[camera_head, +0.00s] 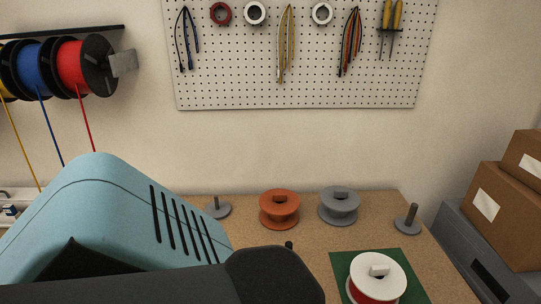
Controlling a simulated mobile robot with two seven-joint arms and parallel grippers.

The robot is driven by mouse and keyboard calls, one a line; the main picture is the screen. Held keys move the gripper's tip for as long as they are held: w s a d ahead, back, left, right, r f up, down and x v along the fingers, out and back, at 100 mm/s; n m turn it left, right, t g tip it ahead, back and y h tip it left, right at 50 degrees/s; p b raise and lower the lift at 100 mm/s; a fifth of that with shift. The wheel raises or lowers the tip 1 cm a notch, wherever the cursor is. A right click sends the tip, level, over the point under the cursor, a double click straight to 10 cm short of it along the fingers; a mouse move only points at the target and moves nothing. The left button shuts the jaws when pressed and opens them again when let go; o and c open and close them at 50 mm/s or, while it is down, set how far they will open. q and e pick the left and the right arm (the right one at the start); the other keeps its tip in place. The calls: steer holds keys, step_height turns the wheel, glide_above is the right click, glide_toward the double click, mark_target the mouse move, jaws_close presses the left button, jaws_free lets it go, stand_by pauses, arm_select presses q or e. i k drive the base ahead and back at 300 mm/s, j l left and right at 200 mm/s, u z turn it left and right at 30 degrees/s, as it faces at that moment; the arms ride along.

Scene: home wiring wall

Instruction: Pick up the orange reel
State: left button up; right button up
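The orange reel (279,210) stands on the cork-coloured bench top, near its back edge and left of the grey reel (339,206). It lies flange down, with a block-shaped tab on top. Its whole upper side shows, and nothing touches it. Neither of my grippers can be made out. A large pale blue slotted body and a dark rounded part close to the camera cover the lower left and the front of the bench.
A white-topped reel with red wire (378,276) sits on a green mat (342,262). Grey pegs on round bases (217,208) (407,219) stand at either side. Brown boxes (497,213) are at the right. Wire spools (85,66) hang upper left beside a pegboard (297,60).

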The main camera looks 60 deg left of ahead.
mark_target(280, 207)
steer(key=u, duration=1.9)
